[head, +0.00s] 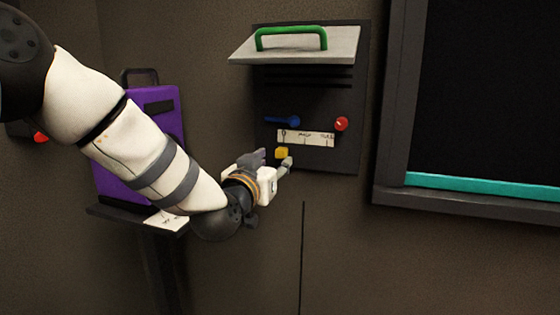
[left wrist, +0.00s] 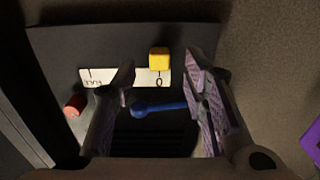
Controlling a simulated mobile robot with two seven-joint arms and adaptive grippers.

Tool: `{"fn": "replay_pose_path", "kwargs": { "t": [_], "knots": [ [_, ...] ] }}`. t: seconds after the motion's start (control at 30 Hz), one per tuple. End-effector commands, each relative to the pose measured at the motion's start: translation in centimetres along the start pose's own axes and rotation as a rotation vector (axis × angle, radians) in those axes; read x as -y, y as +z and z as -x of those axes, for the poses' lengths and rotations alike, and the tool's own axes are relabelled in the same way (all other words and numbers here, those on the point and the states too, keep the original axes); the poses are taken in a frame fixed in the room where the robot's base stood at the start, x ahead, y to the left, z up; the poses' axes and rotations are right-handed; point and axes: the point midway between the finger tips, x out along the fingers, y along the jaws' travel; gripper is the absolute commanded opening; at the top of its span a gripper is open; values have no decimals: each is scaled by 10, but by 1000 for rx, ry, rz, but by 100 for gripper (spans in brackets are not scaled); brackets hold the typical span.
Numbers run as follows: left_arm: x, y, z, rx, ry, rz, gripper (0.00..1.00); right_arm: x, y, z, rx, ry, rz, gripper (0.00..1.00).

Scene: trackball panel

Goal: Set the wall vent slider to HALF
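The yellow slider knob (head: 282,152) sits on the dark wall panel (head: 335,95), at the 0 end of a white scale strip (head: 318,138). In the left wrist view the picture is turned over, and the yellow knob (left wrist: 159,58) stands by the 0 mark, with FULL to the left on the strip (left wrist: 97,78). My left gripper (head: 273,159) is at the panel's lower left, close to the knob. Its fingers (left wrist: 158,70) are apart, with the knob showing in the gap between their tips; contact cannot be told. My right gripper is not in view.
A blue lever (head: 284,121) and a red knob (head: 341,124) sit just above the strip. A pale flap with a green handle (head: 291,33) juts out higher up. A purple case (head: 152,115) stands at left. A dark framed window (head: 480,90) is at right.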

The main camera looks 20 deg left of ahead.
Motion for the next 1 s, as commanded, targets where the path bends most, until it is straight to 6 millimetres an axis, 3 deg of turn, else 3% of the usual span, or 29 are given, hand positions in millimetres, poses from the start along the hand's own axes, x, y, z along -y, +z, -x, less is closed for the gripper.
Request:
{"fn": "replay_pose_path", "kwargs": {
  "t": [0.1,0.2,0.53,0.73,0.9,1.0],
  "knots": [
    [0,5,-26,4,-1,0,40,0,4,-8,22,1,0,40],
    [0,4,-38,5,0,0,40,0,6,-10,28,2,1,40],
    [0,0,-45,1,1,0,40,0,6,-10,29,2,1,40],
    [0,0,-45,2,1,0,0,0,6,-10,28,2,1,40],
    [-1,0,-45,2,1,0,0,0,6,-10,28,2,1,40],
    [-12,-2,-45,0,4,-3,0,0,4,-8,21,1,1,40]
  ]
}}
